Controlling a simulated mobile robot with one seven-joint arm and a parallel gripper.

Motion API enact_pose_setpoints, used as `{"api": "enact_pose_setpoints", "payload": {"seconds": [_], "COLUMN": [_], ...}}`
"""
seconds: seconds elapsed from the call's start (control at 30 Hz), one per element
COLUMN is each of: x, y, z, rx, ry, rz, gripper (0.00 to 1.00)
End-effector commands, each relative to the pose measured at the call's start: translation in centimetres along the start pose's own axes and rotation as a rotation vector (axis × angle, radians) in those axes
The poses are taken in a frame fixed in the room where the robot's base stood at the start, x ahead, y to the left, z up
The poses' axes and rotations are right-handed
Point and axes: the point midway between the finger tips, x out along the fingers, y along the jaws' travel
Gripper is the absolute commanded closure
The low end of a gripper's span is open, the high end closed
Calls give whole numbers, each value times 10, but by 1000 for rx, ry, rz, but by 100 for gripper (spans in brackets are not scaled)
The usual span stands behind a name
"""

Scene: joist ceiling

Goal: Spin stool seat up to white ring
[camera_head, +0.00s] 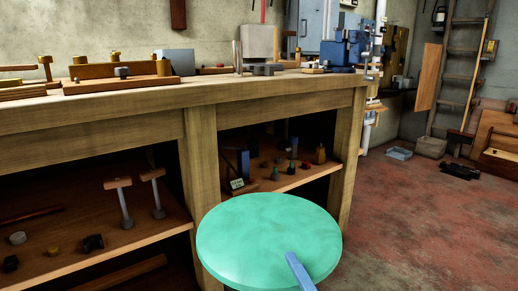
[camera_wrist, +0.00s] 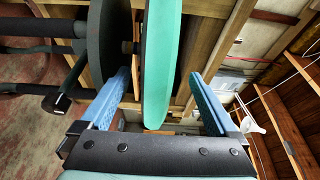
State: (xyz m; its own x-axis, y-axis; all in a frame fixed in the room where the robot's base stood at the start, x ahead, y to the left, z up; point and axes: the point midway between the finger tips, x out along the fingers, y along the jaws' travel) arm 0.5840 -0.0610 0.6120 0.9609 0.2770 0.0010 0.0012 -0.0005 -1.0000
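The round green stool seat (camera_head: 268,238) is at the bottom centre in the head view, in front of the bench. In the wrist view the seat (camera_wrist: 160,65) is edge-on. A dark disc (camera_wrist: 108,35) lies beside it on the floor side, with a short piece of shaft between them. My gripper (camera_wrist: 160,75) is open, one blue finger on each side of the seat's rim. Gaps show between fingers and seat, so it is not gripped. In the head view one finger crosses above the seat's near right part. I cannot make out a white ring.
A wooden workbench (camera_head: 190,95) runs behind the seat, its leg (camera_head: 347,150) close by. Its lower shelf (camera_head: 165,230) holds small tools and blocks. Dark rods (camera_wrist: 40,35) extend from the stool's underside. Open red-brown floor (camera_head: 420,215) lies to the right.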

Motion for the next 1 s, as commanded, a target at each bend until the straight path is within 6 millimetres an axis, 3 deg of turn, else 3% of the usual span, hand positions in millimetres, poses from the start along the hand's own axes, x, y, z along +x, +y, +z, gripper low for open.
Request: {"api": "enact_pose_setpoints", "payload": {"seconds": [0.53,1.0], "x": [-4,-58], "y": [1,1], "z": [0,0], "rx": [0,0], "ry": [2,3], "rz": [2,3], "gripper": [0,0]}}
